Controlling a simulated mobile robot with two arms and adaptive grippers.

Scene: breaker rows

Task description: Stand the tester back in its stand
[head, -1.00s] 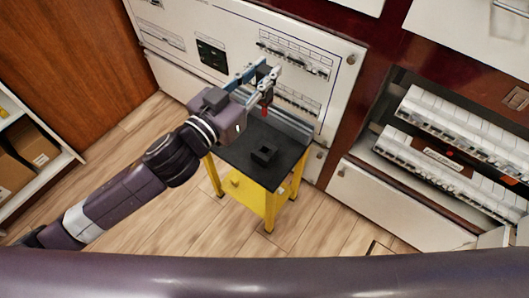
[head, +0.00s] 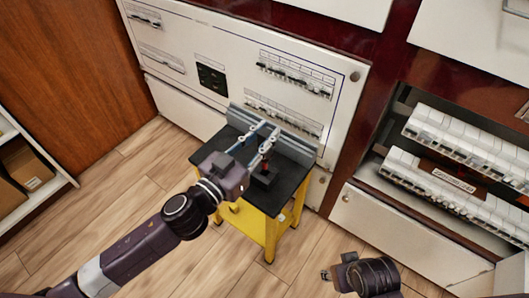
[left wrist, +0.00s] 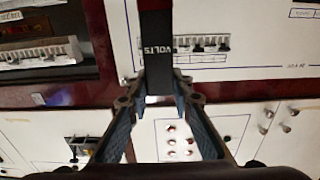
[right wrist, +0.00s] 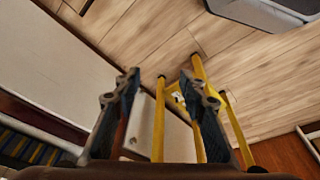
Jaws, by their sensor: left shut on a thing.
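The tester (left wrist: 157,50) is a dark bar marked VOLTS, seen between the fingertips in the left wrist view. My left gripper (head: 268,133) is shut on it, over the dark top of a yellow cart. The tester's small red part (head: 265,168) shows below the fingers at the stand. The stand (head: 262,180) is a small black block on the cart top, partly hidden by the gripper. I cannot tell whether the tester is inside the stand's opening or just above it. My right gripper (right wrist: 165,85) is open and empty, low over the floor, away from the cart.
The yellow cart (head: 244,226) has a dark top (head: 208,152) with a raised grey back edge. A white breaker panel (head: 215,45) stands close behind it. An open cabinet with breaker rows (head: 440,175) is at the right. The wood floor (head: 120,200) is clear at the left.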

